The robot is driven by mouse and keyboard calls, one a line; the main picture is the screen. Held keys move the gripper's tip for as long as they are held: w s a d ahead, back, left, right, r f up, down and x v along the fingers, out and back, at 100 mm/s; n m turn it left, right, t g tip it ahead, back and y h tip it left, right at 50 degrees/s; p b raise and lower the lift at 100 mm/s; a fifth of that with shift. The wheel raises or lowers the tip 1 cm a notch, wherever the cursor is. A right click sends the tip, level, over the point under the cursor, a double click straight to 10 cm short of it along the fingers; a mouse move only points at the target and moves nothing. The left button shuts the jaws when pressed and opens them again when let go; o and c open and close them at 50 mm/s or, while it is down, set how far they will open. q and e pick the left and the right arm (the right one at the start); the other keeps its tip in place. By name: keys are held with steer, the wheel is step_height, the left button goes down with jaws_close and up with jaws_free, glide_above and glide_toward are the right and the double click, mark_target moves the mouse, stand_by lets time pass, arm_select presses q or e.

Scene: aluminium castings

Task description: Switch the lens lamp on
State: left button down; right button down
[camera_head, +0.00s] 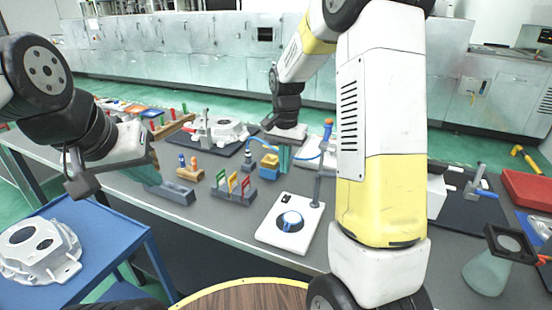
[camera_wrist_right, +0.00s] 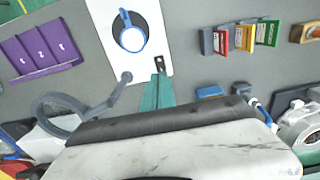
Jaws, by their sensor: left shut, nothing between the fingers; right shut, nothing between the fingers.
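The lens lamp has a white base plate (camera_head: 270,236) with a small black switch (camera_head: 287,198) at its far edge and a grey post (camera_head: 318,190). In the right wrist view its grey lens ring (camera_wrist_right: 38,106) hangs on an arm at the left; the switch (camera_wrist_right: 160,64) shows there too. My right gripper (camera_head: 284,170) is shut and empty, pointing down beyond the plate; its teal fingertips (camera_wrist_right: 159,78) look close to the switch, but I cannot tell whether they touch. My left gripper (camera_head: 152,180) is shut and empty, left of the plate. The switch position is too small to tell.
A round white piece with blue (camera_head: 291,221) lies on the plate. A rack of coloured tags (camera_head: 234,196) and a grey block (camera_head: 176,192) stand to the left. A purple numbered holder (camera_wrist_right: 42,54) is near the lens ring. A casting (camera_head: 36,250) lies on the blue cart.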

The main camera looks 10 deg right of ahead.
mark_target(284, 200)
step_height(284, 200, down, 11)
steer(key=shift+r, duration=0.1)
stand_by(0.4)
